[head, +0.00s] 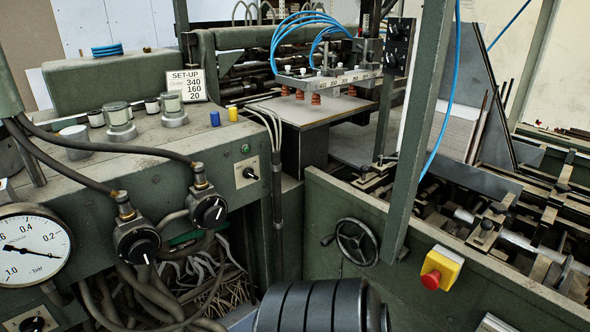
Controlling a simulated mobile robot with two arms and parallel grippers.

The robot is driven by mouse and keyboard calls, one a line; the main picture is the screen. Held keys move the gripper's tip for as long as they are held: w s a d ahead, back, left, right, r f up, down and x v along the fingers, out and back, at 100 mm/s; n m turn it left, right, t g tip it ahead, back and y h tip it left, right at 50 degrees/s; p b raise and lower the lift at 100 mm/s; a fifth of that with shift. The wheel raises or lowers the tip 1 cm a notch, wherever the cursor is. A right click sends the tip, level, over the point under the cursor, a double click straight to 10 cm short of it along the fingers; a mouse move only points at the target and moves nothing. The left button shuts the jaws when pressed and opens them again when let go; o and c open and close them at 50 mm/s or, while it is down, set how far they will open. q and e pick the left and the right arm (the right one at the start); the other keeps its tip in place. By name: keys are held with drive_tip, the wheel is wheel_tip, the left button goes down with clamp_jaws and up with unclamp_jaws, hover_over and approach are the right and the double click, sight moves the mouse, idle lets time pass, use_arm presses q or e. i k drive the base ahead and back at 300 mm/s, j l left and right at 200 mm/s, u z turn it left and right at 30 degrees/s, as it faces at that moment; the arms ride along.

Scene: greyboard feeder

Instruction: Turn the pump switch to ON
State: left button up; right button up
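A small rotary switch (247,172) with a black knob on a pale plate sits on the front of the green machine, below a small green lamp (246,149). A second rotary switch (33,324) on a pale plate shows at the lower left corner, partly cut off by the frame. I cannot read the labels on either, so I cannot tell which is the pump switch or how it is set. Neither of my grippers is in view.
A vacuum gauge (33,249) and two black knobs (137,241) (209,211) with hoses stand out left of the first switch. Cables hang just right of it. A handwheel (357,241) and red stop button (431,280) are on the right panel.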

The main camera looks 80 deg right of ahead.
sight(248, 172)
drive_tip(key=z, duration=2.2)
